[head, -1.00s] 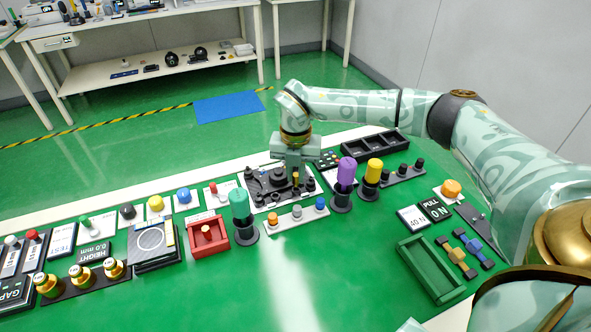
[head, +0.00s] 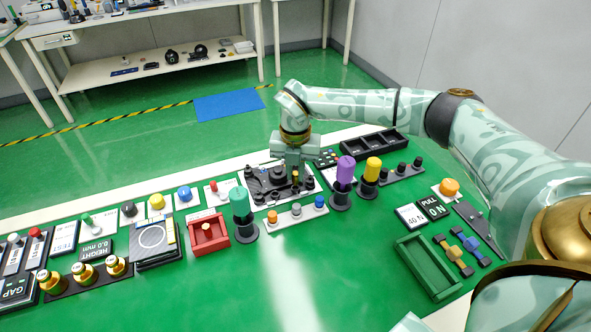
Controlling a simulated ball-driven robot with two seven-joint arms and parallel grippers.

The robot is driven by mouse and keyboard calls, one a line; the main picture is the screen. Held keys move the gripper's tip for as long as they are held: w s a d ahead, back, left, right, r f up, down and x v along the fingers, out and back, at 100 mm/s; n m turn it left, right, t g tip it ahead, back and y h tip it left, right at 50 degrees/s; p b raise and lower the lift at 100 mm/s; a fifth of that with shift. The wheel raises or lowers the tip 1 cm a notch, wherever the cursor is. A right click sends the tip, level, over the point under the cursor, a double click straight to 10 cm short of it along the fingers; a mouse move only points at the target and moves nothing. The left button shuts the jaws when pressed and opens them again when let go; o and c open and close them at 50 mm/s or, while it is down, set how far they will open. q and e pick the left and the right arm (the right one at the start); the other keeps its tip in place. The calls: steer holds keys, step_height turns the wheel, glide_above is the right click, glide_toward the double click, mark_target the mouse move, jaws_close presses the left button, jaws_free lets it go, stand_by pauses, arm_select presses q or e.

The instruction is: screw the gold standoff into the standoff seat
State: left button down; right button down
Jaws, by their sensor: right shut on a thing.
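The gold standoff (head: 296,176) stands upright at the right part of a dark plate (head: 262,197) with several black fittings, on a white base near the table's far edge. My right gripper (head: 295,168) points down over that plate and is shut on the standoff. The standoff seat is hidden under the standoff and jaws, so I cannot tell how deep the thread sits. My left gripper is not in view.
Close in front stand a teal-handled tool (head: 240,207), a purple one (head: 345,172) and a yellow one (head: 372,172) in dark holders. A row of coloured knobs (head: 296,212) lies just before the plate.

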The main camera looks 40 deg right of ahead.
steer(key=shift+r, duration=0.1)
steer(key=shift+p, duration=0.4)
stand_by(0.7)
steer(key=shift+p, duration=0.35)
steer(key=shift+f, duration=1)
steer(key=c, duration=1.3)
jaws_free()
